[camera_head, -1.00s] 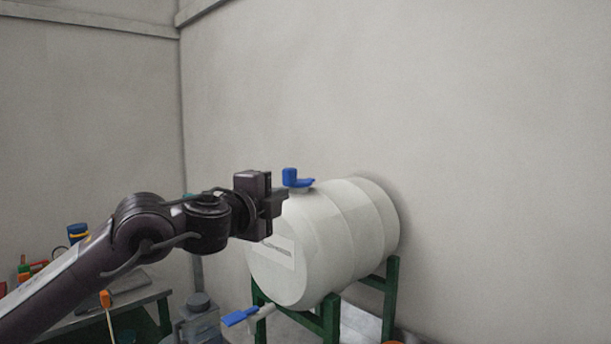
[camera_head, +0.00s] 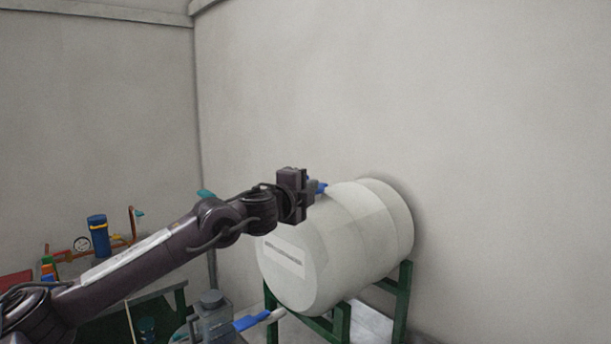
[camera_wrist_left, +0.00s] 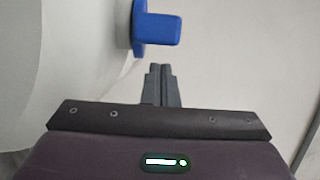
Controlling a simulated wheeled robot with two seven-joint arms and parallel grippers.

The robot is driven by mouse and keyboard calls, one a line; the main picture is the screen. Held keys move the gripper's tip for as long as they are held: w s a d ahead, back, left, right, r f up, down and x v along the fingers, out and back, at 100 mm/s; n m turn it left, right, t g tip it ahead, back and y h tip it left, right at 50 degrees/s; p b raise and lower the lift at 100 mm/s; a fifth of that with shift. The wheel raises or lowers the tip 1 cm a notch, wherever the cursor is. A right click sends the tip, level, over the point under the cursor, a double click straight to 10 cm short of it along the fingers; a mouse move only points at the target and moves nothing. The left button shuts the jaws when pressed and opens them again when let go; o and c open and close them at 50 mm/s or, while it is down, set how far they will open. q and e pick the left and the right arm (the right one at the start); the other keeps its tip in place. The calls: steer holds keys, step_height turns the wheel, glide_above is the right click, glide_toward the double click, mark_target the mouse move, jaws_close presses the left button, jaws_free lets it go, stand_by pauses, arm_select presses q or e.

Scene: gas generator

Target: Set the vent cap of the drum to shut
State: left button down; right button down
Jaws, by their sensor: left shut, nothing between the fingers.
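The white drum (camera_head: 345,245) lies on its side on a green stand. Its blue vent cap (camera_head: 320,188) is on top, mostly hidden behind my left gripper (camera_head: 312,190) in the head view. In the left wrist view the blue vent cap (camera_wrist_left: 160,29) stands out from the drum wall (camera_wrist_left: 70,60). The left gripper's fingers (camera_wrist_left: 160,70) are shut together and empty, with a small gap in the picture between their tips and the cap. Whether they touch it cannot be told. My right gripper is not in view.
A blue-handled tap (camera_head: 250,322) sticks out low at the drum's front. The green stand (camera_head: 402,290) is below it. A grey container (camera_head: 212,318) stands left of the drum. A bench with a blue cylinder (camera_head: 98,235) and red piping is at the left. The wall behind is bare.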

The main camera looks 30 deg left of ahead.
arm_select(q)
steer(key=shift+a+r, duration=0.15)
steer(key=shift+a, duration=0.4)
steer(key=shift+s+a, duration=0.15)
steer(key=shift+a, duration=0.15)
steer(key=shift+w, duration=0.2)
steer(key=shift+a+f, duration=0.25)
steer(key=shift+a, duration=0.15)
steer(key=shift+a+b, duration=0.35)
steer(key=shift+b, duration=0.05)
steer(key=shift+r, duration=0.3)
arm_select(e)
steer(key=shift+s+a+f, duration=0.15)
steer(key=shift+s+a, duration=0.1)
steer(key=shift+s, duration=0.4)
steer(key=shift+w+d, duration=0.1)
